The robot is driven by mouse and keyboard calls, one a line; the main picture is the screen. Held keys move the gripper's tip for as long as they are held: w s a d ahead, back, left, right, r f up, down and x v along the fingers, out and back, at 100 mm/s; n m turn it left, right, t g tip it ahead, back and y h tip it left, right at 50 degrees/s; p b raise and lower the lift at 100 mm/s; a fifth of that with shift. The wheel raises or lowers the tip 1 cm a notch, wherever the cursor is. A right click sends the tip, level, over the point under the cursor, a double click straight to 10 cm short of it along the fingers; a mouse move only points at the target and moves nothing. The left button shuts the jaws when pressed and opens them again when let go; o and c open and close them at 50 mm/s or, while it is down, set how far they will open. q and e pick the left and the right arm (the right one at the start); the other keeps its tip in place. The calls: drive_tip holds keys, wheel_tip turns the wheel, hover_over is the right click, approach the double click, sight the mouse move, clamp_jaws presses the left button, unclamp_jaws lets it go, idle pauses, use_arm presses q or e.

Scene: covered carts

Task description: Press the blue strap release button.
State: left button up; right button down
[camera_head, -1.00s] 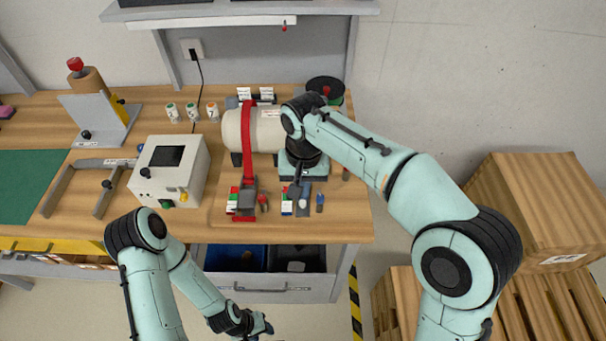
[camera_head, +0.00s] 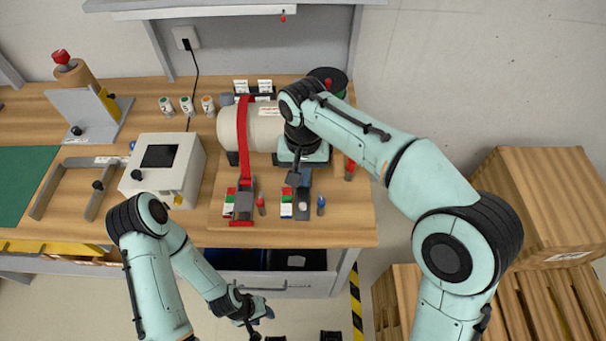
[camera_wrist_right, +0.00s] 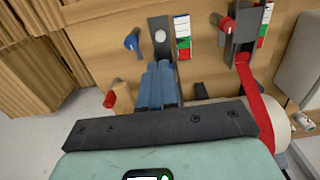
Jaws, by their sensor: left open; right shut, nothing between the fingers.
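A grey buckle plate with a pale round button (camera_head: 303,206) lies at the front of the wooden board, beside a red, green and white label. A blue knob (camera_head: 321,204) stands just right of it. In the right wrist view the pale button (camera_wrist_right: 160,36) and blue knob (camera_wrist_right: 131,41) lie just beyond my shut, empty right gripper (camera_wrist_right: 158,64), whose fingers look bluish; contact cannot be told. My right gripper (camera_head: 294,180) is behind the plate in the head view. The blue strap is not clearly seen. My left gripper (camera_head: 252,318) is open, low before the bench.
A red strap (camera_head: 243,140) crosses a cream cylinder (camera_head: 230,128), with a red knob (camera_head: 261,205) by its buckle. A white box (camera_head: 130,180) stands left. Cardboard and pallets (camera_head: 550,200) stand at right.

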sight(303, 205)
use_arm(q)
drive_tip(key=shift+s+f+b, duration=0.5)
drive_tip(key=shift+s+f, duration=0.15)
drive_tip(key=shift+f, duration=0.2)
use_arm(e)
wheel_tip(303, 205, down, 11)
